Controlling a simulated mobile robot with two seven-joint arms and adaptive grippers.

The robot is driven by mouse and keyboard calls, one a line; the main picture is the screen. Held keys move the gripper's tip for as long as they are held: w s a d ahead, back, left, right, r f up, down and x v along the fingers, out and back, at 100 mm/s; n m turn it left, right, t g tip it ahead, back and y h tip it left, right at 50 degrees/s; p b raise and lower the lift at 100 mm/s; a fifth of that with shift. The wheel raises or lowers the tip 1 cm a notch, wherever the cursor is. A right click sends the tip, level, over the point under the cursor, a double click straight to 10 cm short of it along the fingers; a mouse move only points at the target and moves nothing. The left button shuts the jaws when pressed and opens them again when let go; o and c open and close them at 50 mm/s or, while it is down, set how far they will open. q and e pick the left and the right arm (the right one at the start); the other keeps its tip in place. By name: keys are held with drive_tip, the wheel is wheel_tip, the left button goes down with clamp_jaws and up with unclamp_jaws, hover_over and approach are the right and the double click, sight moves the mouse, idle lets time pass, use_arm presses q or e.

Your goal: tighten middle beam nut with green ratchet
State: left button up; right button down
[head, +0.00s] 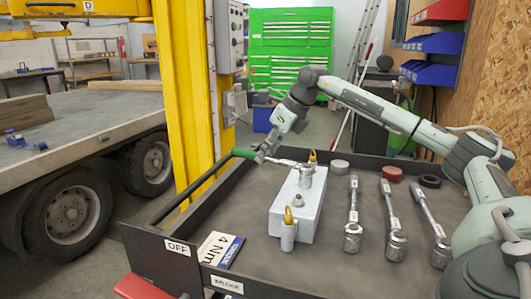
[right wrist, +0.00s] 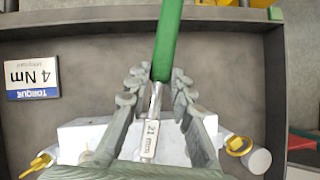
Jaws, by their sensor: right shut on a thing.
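My right gripper (head: 266,153) is shut on the green ratchet (head: 243,153) at its metal shaft, just beside the green handle. In the right wrist view the fingers (right wrist: 158,88) flank the shaft, and the green handle (right wrist: 168,38) points up past them. The shaft label reads 21 mm. In the head view the silver ratchet head (head: 306,174) is over the far part of the light grey beam block (head: 280,216). A small grey nut (head: 298,201) shows on the block's top nearer the camera. Whether the socket touches a nut is unclear. My left gripper is out of view.
Three silver ratchets (head: 353,213), (head: 391,220), (head: 430,218) lie right of the block on the dark tray (head: 250,268). A 4 Nm torque card (head: 220,249) lies front left. A yellow post (head: 184,85) rises behind the tray.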

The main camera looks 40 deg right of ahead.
drive_tip(key=shift+d+r, duration=0.1)
drive_tip(key=shift+w+d+m+h+p, duration=0.15)
drive_tip(key=shift+d+m+h+p, duration=0.3)
drive_tip(key=shift+d+m, duration=0.45)
drive_tip(key=shift+d, duration=0.1)
drive_tip(key=shift+d+m+h, duration=0.55)
drive_tip(key=shift+d+m, duration=0.3)
drive_tip(key=shift+m, duration=0.05)
